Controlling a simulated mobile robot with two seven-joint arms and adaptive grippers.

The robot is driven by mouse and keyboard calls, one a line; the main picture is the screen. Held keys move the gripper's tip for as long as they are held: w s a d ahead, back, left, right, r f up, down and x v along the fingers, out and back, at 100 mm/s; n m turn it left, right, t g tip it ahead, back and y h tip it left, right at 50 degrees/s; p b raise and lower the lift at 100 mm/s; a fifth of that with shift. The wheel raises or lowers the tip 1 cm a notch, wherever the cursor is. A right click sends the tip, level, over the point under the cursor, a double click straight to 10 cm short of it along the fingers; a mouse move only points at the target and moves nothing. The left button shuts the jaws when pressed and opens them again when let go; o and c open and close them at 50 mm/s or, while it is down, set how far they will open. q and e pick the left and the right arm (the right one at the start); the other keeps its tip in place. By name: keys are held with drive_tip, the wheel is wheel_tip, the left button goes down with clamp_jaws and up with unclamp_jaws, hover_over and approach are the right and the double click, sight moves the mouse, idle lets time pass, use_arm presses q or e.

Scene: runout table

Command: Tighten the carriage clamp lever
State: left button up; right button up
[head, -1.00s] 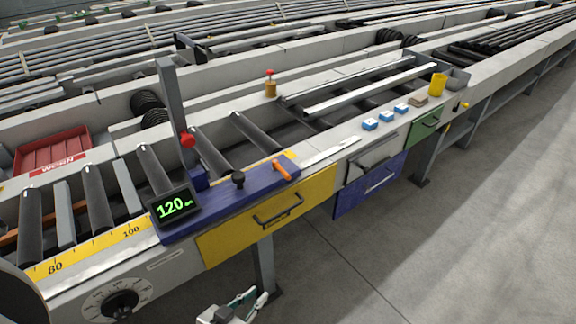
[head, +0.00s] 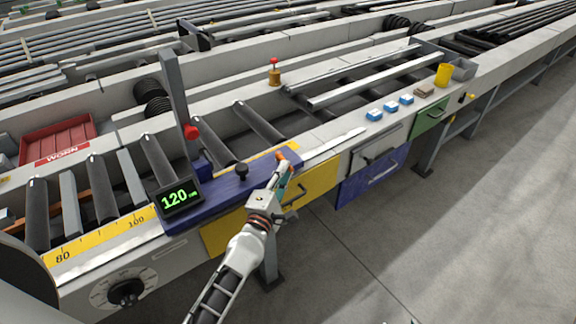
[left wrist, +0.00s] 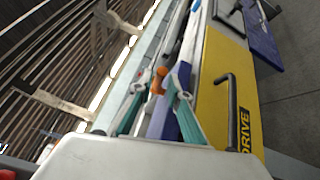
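The orange clamp lever (head: 281,156) stands at the right end of the blue carriage (head: 225,190), which lies along the front rail. My left gripper (head: 284,170) reaches up from the front and covers the lower part of the lever. In the left wrist view the lever (left wrist: 158,80) shows between the two spread teal fingers of the left gripper (left wrist: 155,88). A gap shows on each side of it, and I cannot tell whether either finger touches it. My right gripper is in neither view.
A black knob (head: 242,170) and a display reading 120 (head: 179,198) are on the carriage. The yellow drawer (head: 318,180) with a black handle lies below.

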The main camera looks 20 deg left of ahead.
use_arm(q)
drive_tip(key=shift+w+d, duration=0.1)
drive_tip(key=shift+w, duration=1.45)
drive_tip(key=shift+c, duration=0.4)
clamp_jaws()
drive_tip(key=shift+s+a+m+h+b, duration=0.25)
drive_tip(key=shift+a+m+h+b, duration=0.15)
drive_tip(key=shift+m+h, duration=0.55)
drive_tip(key=shift+s+a+m+g+h+b, duration=0.15)
drive_tip(key=shift+a+m+g+h+b, duration=0.2)
drive_tip(key=shift+h, duration=0.35)
drive_tip(key=shift+s+m+g+h+b, duration=0.15)
drive_tip(key=shift+m+h+b, duration=0.15)
drive_tip(key=shift+h+b, duration=0.3)
drive_tip(key=shift+r+h, duration=0.1)
drive_tip(key=shift+h, duration=0.15)
